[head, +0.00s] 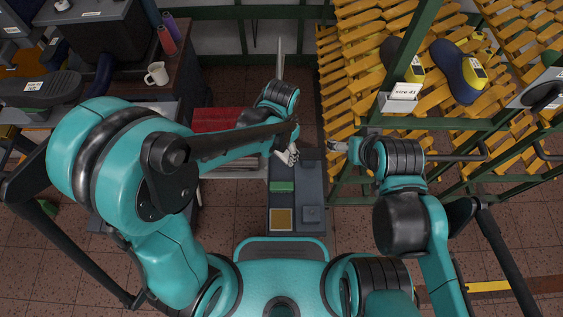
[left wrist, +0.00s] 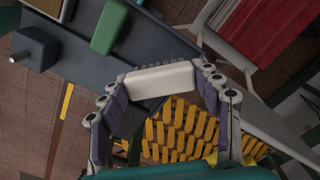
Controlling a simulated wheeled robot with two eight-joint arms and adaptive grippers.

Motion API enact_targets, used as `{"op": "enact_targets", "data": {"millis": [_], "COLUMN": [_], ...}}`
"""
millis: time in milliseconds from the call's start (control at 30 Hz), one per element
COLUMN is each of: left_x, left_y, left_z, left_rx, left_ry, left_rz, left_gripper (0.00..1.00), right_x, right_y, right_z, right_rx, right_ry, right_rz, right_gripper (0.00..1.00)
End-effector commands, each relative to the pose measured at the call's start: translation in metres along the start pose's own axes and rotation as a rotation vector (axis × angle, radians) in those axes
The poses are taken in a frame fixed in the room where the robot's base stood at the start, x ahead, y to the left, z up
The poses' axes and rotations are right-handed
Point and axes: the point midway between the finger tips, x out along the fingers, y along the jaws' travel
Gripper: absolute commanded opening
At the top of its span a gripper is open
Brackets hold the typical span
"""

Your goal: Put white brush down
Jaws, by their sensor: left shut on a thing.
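The white brush (left wrist: 160,80) shows as a pale block between the fingertips of my left gripper (left wrist: 162,88) in the left wrist view. The left gripper is shut on it. In the head view my left gripper (head: 288,155) is over the far left part of a dark grey tray (head: 311,172); the brush cannot be made out clearly there. I cannot tell whether the brush touches the tray. My right gripper (head: 339,146) is to the right of the tray, beside the rack; its fingers are too small to read.
A green block (head: 282,186), a tan square (head: 281,218) and a dark block (head: 311,214) are on the tray. Red boxes (head: 215,120) lie to the left. A yellow slatted rack (head: 350,75) with shoe lasts stands on the right. The tray's middle right is bare.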

Motion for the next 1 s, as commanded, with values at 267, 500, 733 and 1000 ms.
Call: {"op": "enact_targets", "data": {"millis": [267,500,733,1000], "left_x": [0.034,0.065,0.064,0.067], "left_y": [-0.001,-0.001,-0.001,-0.001], "left_z": [0.0,0.0,0.0,0.0], "left_rx": [-0.003,-0.004,-0.004,-0.004], "left_ry": [0.0,0.0,0.0,0.0], "left_rz": [0.0,0.0,0.0,0.0], "left_gripper": [0.3,0.3,0.3,0.84], "right_x": [0.012,0.023,0.021,0.024], "right_y": [0.0,0.0,0.0,0.0], "right_z": [0.008,0.016,0.015,0.017], "right_rx": [0.0,0.0,0.0,0.0], "right_ry": [0.0,0.0,0.0,0.0], "right_rz": [0.0,0.0,0.0,0.0], "right_gripper": [0.84,0.84,0.84,0.84]}}
